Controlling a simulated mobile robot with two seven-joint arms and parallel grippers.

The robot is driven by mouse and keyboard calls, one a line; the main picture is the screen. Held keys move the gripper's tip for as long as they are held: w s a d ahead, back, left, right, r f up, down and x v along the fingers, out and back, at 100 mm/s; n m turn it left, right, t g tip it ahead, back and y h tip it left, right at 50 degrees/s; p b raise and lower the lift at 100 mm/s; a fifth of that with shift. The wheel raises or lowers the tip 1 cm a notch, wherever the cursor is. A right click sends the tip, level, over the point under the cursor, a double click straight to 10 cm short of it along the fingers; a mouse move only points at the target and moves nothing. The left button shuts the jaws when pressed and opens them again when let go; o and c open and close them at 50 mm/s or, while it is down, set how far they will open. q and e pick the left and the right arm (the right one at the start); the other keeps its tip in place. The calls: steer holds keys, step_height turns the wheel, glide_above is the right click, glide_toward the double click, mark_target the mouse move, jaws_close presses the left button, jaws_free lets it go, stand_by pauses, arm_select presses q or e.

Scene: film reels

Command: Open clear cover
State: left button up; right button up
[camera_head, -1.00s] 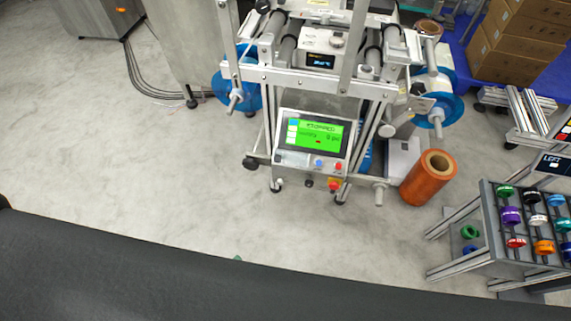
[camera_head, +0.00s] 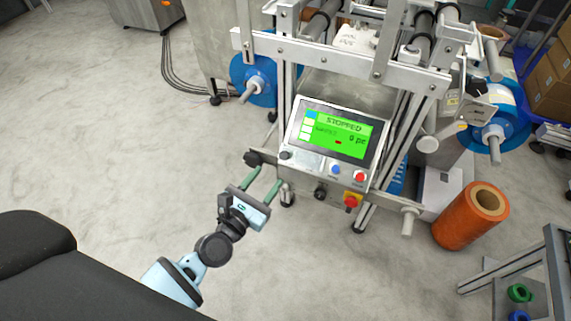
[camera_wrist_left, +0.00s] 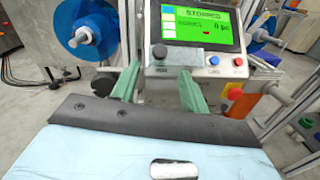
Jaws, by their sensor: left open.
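A machine's control panel (camera_head: 335,138) shows a green screen reading STOPPED. A pale, see-through patch (camera_head: 308,158) lies below the screen at the panel's lower left and may be the clear cover; I cannot make out its edges. It also shows in the left wrist view (camera_wrist_left: 183,56). My left gripper (camera_head: 264,176) is open and empty, its green fingers pointing at the panel's lower left. In the left wrist view my left gripper (camera_wrist_left: 160,72) has its fingertips just below the screen; contact with the panel cannot be told. My right gripper is out of view.
Blue and red buttons (camera_head: 360,177) and a red knob on yellow (camera_head: 351,202) sit right of the pale patch. An orange roll (camera_head: 470,217) stands on the floor at right. Blue reels (camera_head: 254,80) flank the machine. The floor at left is clear.

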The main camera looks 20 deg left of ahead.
mark_target(282, 158)
arm_select(q)
steer(key=shift+w+d, duration=0.2)
steer(key=shift+w, duration=1.1)
steer(key=shift+w+d, duration=0.25)
steer(key=shift+w, duration=1)
steer(key=shift+w+d, duration=0.2)
steer(key=shift+w, duration=1.1)
jaws_close()
steer(key=shift+r, duration=0.1)
